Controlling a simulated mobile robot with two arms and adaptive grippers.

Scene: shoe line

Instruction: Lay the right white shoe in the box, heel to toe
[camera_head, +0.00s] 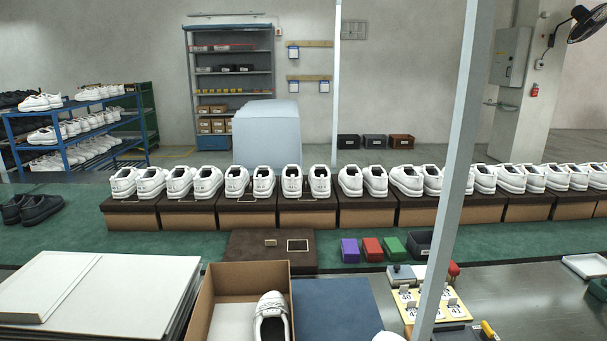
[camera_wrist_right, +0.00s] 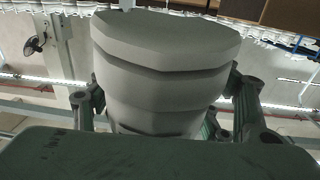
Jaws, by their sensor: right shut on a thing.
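The open cardboard box (camera_head: 198,310) stands at the front of the table in the head view. One white shoe (camera_head: 271,320) lies inside it, on the right side, over pale paper. In the right wrist view my right gripper (camera_wrist_right: 166,100) is shut on another white shoe (camera_wrist_right: 160,60), one finger on each side. The shoe fills the middle of that view and hides what lies behind it. A small white rounded shape (camera_head: 388,337) at the head view's bottom edge may be this held shoe. My left gripper is in neither view.
A dark blue panel (camera_head: 335,310) lies right of the box; white boards (camera_head: 100,285) are stacked left. Price cards (camera_head: 440,305) lie further right. A pale post (camera_head: 455,170) crosses the view. Behind are coloured blocks (camera_head: 372,249) and a row of shoes on boxes (camera_head: 306,215).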

